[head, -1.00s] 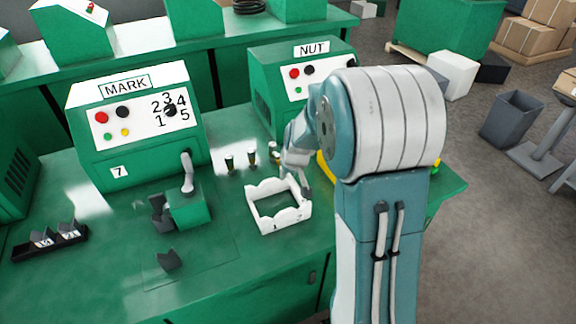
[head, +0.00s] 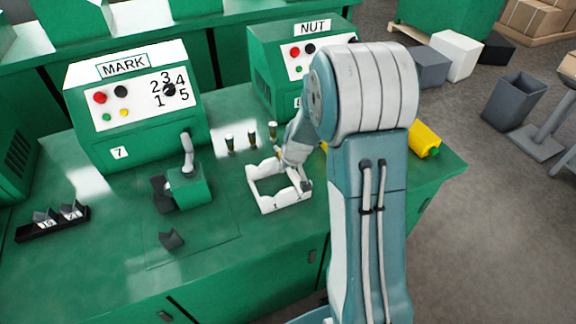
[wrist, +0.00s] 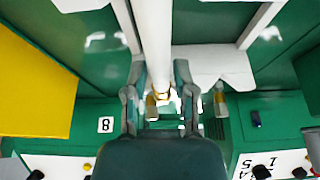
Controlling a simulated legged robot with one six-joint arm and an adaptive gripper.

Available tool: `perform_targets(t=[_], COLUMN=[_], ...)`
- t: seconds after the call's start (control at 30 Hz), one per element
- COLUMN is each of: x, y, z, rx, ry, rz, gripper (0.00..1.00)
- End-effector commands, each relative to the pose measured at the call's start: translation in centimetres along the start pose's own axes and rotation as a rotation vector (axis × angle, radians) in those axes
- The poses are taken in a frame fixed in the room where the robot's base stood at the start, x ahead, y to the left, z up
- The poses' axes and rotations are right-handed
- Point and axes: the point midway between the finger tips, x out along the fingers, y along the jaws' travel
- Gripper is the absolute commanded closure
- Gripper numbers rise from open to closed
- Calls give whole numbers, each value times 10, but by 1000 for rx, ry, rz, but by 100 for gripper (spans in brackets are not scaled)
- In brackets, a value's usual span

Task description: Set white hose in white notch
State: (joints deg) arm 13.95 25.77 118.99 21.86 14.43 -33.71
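A white notched frame (head: 266,203) lies flat on the green bench in the head view, and its bars also show in the wrist view (wrist: 213,62). My gripper (head: 292,172) is at the frame's right side, over or just above it; contact cannot be told. In the wrist view a white hose (wrist: 153,38) runs from the top edge down between the fingers of my gripper (wrist: 160,98). The fingers flank it closely and appear closed on it. A brass-coloured end shows between them. In the head view my arm largely hides the hose, and its seating in a notch cannot be seen.
The MARK machine (head: 140,135) and NUT machine (head: 270,58) stand further back. A green clamp (head: 190,188) is left of the frame. A yellow object (head: 424,139) lies right of my arm. The front bench is mostly clear.

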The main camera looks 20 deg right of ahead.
Motion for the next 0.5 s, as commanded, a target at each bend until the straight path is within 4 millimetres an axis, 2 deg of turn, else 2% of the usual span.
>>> perform_targets(t=[0.37, 0.5], x=[0, -8], y=[0, 0], z=[0, -1], rx=[0, -1], ry=[-1, 1], rz=[0, -1], gripper=[36, 36])
